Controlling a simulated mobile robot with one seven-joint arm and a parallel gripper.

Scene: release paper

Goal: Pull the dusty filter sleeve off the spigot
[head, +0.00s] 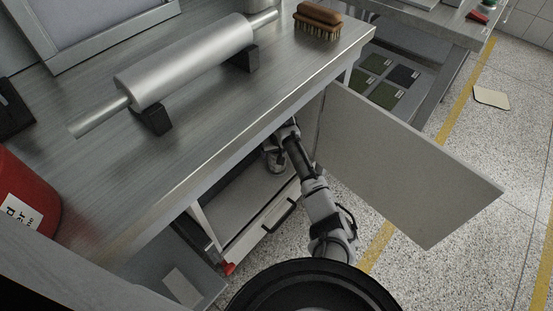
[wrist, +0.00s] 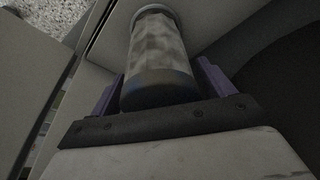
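The filter sleeve (wrist: 157,45) is a pale, mottled grey cylinder with a dark band at its near end. In the wrist view it stands in the upper middle, in front of my gripper. The two purple fingers of my gripper (wrist: 161,82) are on either side of its near end, close to the dark band. Whether they press on it is unclear. In the head view my gripper (head: 277,152) reaches into the open cabinet under the bench, in shadow. The spigot cannot be made out in either view.
An open cabinet door (head: 405,165) stands out just right of my arm. The steel bench top (head: 190,125) overhangs the opening. On it are a metal roller (head: 190,65) on black supports, a brush (head: 318,20) and a red container (head: 25,195).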

